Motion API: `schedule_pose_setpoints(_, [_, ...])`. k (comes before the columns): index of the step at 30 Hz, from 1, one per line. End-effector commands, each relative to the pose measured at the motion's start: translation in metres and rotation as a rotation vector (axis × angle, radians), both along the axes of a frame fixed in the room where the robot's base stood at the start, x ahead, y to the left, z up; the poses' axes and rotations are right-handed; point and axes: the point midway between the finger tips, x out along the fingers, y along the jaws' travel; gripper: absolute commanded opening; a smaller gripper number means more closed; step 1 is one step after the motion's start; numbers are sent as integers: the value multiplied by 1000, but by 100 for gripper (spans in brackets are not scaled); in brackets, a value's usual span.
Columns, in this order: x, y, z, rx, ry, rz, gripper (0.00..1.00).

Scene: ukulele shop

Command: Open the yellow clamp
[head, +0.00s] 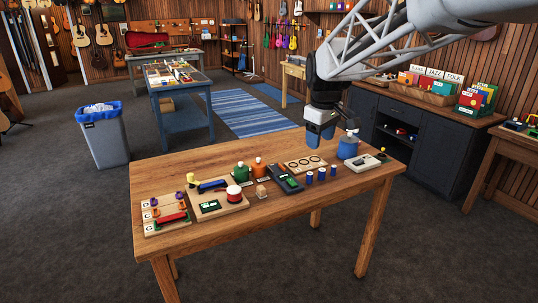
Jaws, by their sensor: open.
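My gripper (320,136) hangs above the back right part of the wooden table (290,224), pointing down. Its fingers are apart and I see nothing between them. No clamp can be made out for certain at this size. Small yellow pieces show at the table's left: one upright yellow piece (191,179) behind a dark blue bar (212,186), and yellow bits on a labelled wooden board (165,214) beside a red bar with green ends (172,219). All of these are well to the left of my gripper and apart from it.
A blue jar (347,149) stands close to the right of my gripper.

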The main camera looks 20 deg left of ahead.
Motion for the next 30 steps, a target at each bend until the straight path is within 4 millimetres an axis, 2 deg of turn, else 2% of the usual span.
schedule_pose_setpoints(1, [8, 14, -3, -3, 3, 31, 56])
schedule_pose_setpoints(15, [64, 134, -32, -31, 24, 306, 56])
schedule_pose_setpoints(30, [98, 273, -82, -58, 43, 599, 56])
